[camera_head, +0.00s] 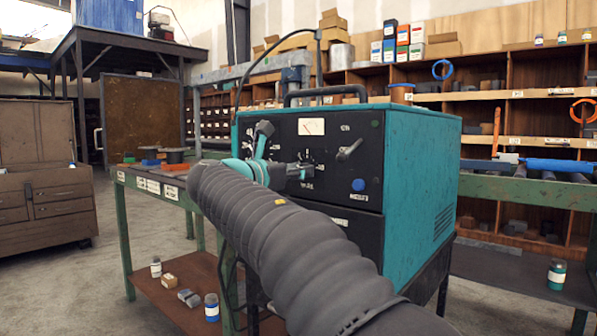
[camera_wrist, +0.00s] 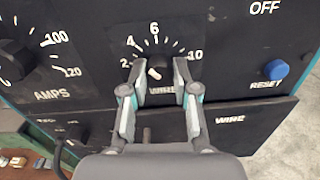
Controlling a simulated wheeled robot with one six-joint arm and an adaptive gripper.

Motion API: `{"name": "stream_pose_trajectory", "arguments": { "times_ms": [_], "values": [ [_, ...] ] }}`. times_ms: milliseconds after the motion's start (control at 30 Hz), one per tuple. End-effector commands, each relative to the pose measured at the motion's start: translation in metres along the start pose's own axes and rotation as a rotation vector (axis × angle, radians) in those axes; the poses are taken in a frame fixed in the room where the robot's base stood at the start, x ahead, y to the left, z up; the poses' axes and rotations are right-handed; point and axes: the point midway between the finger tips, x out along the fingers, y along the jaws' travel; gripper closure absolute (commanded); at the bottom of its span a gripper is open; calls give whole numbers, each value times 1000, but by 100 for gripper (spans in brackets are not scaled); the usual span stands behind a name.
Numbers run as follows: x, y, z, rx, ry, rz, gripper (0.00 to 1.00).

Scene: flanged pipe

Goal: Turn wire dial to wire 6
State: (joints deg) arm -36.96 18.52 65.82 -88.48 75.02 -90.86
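The wire dial (camera_wrist: 160,72) is a dark knob on the black front panel (camera_wrist: 90,90) of a teal machine (camera_head: 415,150). Its scale shows 2, 4, 6 and 10 above the knob, with 6 near the top. A small pale mark shows on the knob, but its exact setting is unclear. My gripper (camera_wrist: 159,68) has one finger on each side of the knob, with the fingertips partly covering the scale and the WIRE label. Whether both fingers press on the knob is not clear. In the head view my gripper (camera_head: 292,172) is at the panel and partly hides the dial.
The amps dial (camera_wrist: 15,62) is left of the wire dial. A blue reset button (camera_wrist: 276,69) is to the right. In the head view a switch (camera_head: 348,150) and a meter (camera_head: 311,126) share the panel. A green-legged workbench (camera_head: 125,220) stands at left.

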Motion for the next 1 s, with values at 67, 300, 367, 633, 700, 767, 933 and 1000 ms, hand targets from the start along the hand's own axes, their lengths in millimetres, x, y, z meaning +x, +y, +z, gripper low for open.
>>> {"name": "stream_pose_trajectory", "arguments": {
  "times_ms": [67,300,367,633,700,767,933,1000],
  "values": [
    [0,0,0,0,0,1,99],
    [0,0,0,8,0,1,100],
    [0,0,0,20,0,1,100],
    [0,0,0,150,0,1,100],
    [0,0,0,202,0,1,100],
    [0,0,0,252,0,1,100],
    [0,0,0,389,0,1,100],
    [0,0,0,443,0,1,100]
  ]
}}
